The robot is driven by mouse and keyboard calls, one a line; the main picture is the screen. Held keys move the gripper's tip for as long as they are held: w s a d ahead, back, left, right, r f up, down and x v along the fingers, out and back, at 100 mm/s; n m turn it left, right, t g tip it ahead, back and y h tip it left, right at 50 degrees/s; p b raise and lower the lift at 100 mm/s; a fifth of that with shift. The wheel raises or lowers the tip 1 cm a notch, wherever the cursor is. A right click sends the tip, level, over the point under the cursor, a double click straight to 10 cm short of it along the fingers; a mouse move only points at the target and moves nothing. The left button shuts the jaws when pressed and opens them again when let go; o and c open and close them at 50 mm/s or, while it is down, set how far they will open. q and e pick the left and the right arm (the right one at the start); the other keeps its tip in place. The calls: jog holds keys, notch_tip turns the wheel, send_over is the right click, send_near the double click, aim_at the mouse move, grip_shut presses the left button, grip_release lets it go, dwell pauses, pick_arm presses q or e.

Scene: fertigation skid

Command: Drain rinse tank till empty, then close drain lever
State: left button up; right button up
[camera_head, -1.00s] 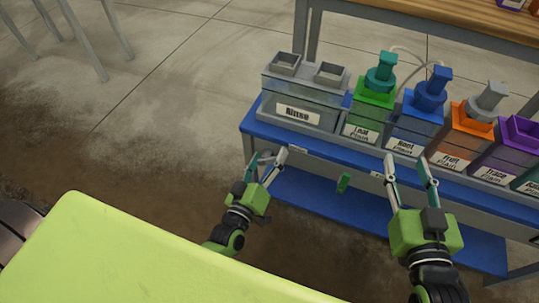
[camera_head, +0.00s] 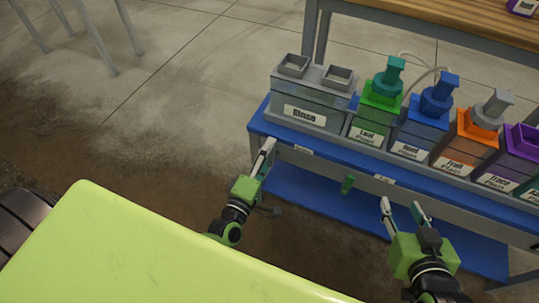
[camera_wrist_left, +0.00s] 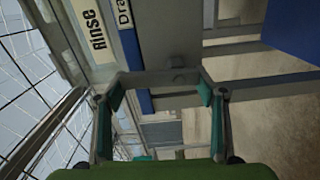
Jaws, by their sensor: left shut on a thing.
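The grey rinse tank (camera_head: 322,114), labelled Rinse, stands at the left end of the blue upper shelf. Its water level is not visible. It also shows at the top left of the left wrist view, its Rinse label (camera_wrist_left: 97,32) beside a label starting "Dra" (camera_wrist_left: 124,14). My left gripper (camera_head: 267,150) is at the shelf's front edge below the tank. In the left wrist view its fingers (camera_wrist_left: 160,97) are on either side of a grey bar (camera_wrist_left: 160,77), seemingly the drain lever. My right gripper (camera_head: 403,208) is open and empty in front of the shelf.
Green (camera_head: 376,110), blue (camera_head: 421,125), orange (camera_head: 466,140) and purple (camera_head: 515,160) tanks stand right of the rinse tank. A blue lower shelf (camera_head: 320,208) lies beneath.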

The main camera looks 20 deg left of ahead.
pick_arm(q)
jog(key=shift+a+n, duration=0.15)
jog(key=shift+n, duration=0.25)
pick_arm(e)
jog(key=shift+w+r, duration=0.15)
jog(key=shift+r, duration=0.05)
jog(key=shift+w+a+r, duration=0.1)
pick_arm(q)
jog(key=o, duration=1.6)
jog(key=s, duration=1.2)
jog(key=shift+a, duration=0.2)
